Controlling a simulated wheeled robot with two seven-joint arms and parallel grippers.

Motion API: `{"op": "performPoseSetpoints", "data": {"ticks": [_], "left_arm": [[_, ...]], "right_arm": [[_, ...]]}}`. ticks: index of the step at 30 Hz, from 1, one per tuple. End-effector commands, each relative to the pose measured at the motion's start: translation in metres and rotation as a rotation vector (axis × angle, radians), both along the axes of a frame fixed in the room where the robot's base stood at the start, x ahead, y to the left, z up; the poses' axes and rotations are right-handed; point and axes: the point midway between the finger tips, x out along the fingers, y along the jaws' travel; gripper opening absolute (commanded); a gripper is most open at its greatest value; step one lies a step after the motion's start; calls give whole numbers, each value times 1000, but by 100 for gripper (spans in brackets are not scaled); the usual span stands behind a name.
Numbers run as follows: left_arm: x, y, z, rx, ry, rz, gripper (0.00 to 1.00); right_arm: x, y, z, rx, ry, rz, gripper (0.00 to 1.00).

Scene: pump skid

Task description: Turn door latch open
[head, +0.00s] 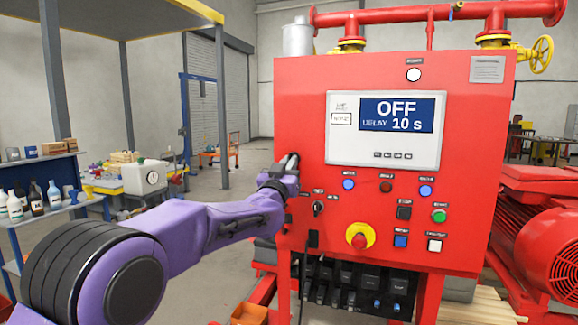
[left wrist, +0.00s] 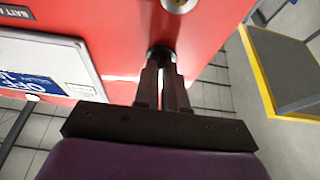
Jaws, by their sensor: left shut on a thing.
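The red control panel (head: 300,95) stands in front of me, its door carrying a screen that reads OFF, DELAY 10 s (head: 402,113). My left gripper (head: 291,162) is at the panel's left edge, level with the lower part of the screen. In the left wrist view, my left gripper (left wrist: 164,72) has its two dark fingers close together on a dark round door latch (left wrist: 160,52) on the red face. The fingers hide most of the latch, so its angle cannot be told. My right gripper is out of view.
Below the screen are several buttons, a black selector switch (head: 318,207) and a red emergency stop on a yellow ring (head: 359,237). A red motor (head: 540,235) stands at the right. A blue shelf with bottles (head: 45,205) is at the left.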

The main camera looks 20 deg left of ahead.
Motion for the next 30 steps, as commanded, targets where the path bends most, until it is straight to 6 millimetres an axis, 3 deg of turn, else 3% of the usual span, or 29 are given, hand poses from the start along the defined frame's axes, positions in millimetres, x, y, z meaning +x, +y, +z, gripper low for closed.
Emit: {"op": "performPoseSetpoints", "data": {"ticks": [3,4,6,17,24,30], "left_arm": [[0,0,0,-3,0,-1,0],[0,0,0,-3,-1,-1,20],[0,0,0,-3,-1,-1,36],[-8,0,-5,-1,-2,0,36],[-57,2,-29,1,-1,0,36],[-90,2,-40,-1,-2,0,36]], "right_arm": [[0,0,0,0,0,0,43],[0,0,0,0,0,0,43],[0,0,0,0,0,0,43],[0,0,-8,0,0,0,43],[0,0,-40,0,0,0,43],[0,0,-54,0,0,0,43]]}}
